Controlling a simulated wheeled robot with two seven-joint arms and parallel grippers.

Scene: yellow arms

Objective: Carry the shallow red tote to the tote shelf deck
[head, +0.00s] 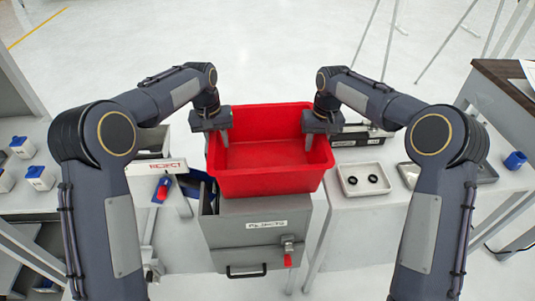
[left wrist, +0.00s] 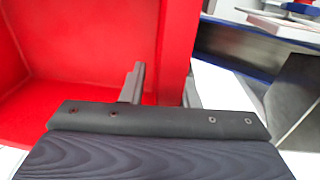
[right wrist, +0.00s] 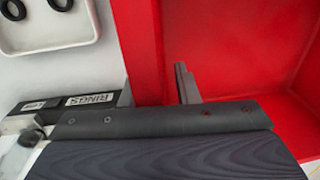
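The shallow red tote (head: 268,184) is upright and empty in the middle of the head view, over a grey lidded bin. My left gripper (head: 222,130) is at its left wall and my right gripper (head: 311,133) at its right wall. In the left wrist view, the left gripper (left wrist: 160,88) has one finger inside the tote and the wall between its fingers. In the right wrist view, the right gripper (right wrist: 155,88) straddles the other wall the same way. Both look shut on the walls. The tote's underside is hidden. I cannot identify the tote shelf deck.
The grey bin (head: 250,222) has a label, a red latch and a front handle. A white tray (head: 352,187) with two black rings lies on the right table. A REJECT sign (head: 155,168) and blue-and-white parts (head: 40,178) are at left. Open pale floor (head: 280,45) lies beyond.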

